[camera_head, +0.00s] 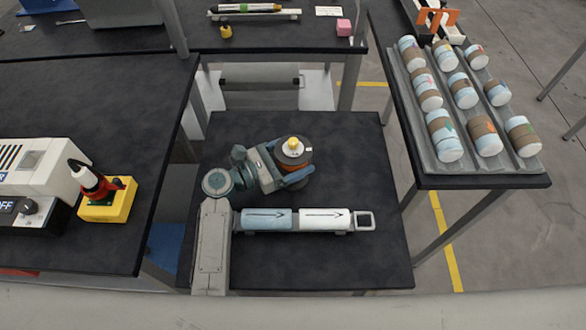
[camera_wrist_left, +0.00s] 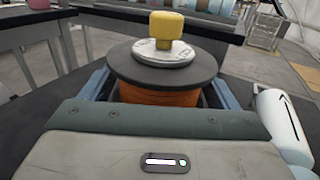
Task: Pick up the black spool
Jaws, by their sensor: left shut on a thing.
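The black spool (camera_head: 294,155) has a dark round flange with an orange winding below it. A white disc with a yellow knob (camera_head: 293,143) sits on top of it. My left gripper (camera_head: 295,172) is shut on the spool, with its blue fingers on either side of the orange part. In the left wrist view the spool (camera_wrist_left: 160,72) stands upright between the fingers, and its underside is hidden. Whether it touches the small table (camera_head: 360,150) below cannot be told. My right gripper is not in view.
Light blue and white cylinders with arrows (camera_head: 323,219) lie in a holder in front of the spool. A grey rack (camera_head: 430,160) of several banded cylinders stands on the right table. A yellow box with a red-and-black top (camera_head: 108,203) stands at left. The small table's right side is clear.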

